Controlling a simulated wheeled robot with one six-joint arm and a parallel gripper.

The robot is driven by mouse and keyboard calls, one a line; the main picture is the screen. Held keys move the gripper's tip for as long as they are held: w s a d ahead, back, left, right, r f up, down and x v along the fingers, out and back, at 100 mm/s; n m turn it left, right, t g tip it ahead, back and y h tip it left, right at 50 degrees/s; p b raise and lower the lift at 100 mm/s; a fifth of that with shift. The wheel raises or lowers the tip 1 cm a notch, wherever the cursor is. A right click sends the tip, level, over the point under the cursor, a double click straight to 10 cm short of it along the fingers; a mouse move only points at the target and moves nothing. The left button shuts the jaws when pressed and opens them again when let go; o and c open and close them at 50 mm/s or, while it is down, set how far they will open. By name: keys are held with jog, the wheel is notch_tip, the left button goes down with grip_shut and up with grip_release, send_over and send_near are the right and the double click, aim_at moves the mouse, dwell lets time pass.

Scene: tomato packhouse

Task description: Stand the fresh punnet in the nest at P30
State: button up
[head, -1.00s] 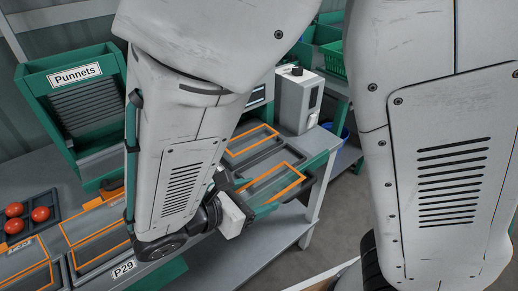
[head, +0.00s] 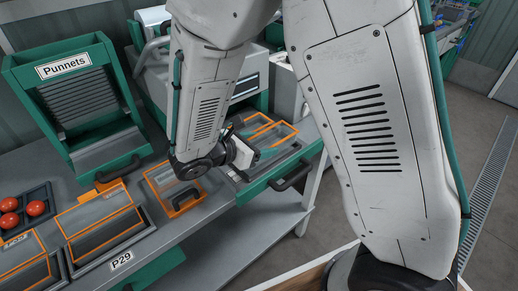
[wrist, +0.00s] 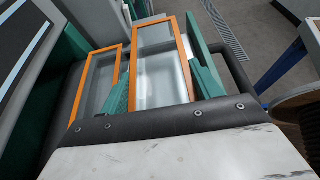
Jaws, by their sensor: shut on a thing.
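My gripper (head: 262,149) reaches over the right end of the bench in the head view. In the wrist view its green fingers stand on both sides of a clear, orange-rimmed punnet (wrist: 158,70), and the gripper (wrist: 160,84) is shut on it. The punnet's orange edge also shows in the head view (head: 281,142), partly behind the wrist. A second orange-rimmed frame (wrist: 97,82) lies beside it on the left in the wrist view. The P30 label is not visible, and I cannot tell whether the punnet's base touches anything.
The P29 label (head: 121,260) is on the bench front, with an orange-edged station above it. A green Punnets rack (head: 75,85) stands at the back left. Tomatoes (head: 10,204) sit in a dark tray at far left. A black handle (head: 291,175) projects from the bench front at right.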

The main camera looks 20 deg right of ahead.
jog(key=shift+f, duration=1.05)
jog(key=o, duration=1)
jog(key=shift+f, duration=0.15)
jog(key=shift+c, duration=0.2)
